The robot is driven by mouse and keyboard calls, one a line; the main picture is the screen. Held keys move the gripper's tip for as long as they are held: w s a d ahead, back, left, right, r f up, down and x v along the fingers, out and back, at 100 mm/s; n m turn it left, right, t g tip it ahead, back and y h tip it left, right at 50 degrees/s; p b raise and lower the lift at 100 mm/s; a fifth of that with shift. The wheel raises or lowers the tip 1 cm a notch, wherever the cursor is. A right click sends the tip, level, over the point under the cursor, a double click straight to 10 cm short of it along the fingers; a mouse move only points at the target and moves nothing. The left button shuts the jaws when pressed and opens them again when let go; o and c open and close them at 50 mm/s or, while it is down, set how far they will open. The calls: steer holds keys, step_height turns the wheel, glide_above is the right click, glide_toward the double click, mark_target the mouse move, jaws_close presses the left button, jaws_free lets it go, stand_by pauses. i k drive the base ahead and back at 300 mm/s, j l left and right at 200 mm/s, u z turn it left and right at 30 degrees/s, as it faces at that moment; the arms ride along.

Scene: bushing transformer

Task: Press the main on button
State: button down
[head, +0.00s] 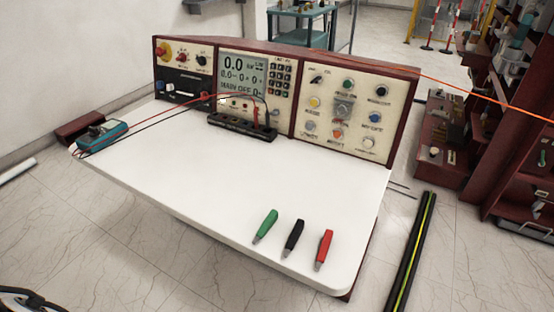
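The control desk has a right-hand panel (326,122) with several round buttons and knobs. A green button (347,84) is in its top row; a yellow button (315,102), a blue button (375,117) and a red-orange button (338,133) sit lower. The labels are too small to read, so I cannot tell which is the main on button. The middle panel's display (243,74) appears to read "MAIN OFF" on its bottom line. My gripper is not in view.
The white tabletop (220,170) is mostly clear. Green (265,226), black (293,238) and red (323,250) clips lie near its front right edge. A teal meter (101,135) with leads is at left; a black terminal strip (241,127) stands before the middle panel.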

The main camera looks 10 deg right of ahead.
mark_target(347, 84)
steer(key=k+l+u, duration=0.2)
steer(key=l, duration=1.35)
steer(key=i, duration=0.1)
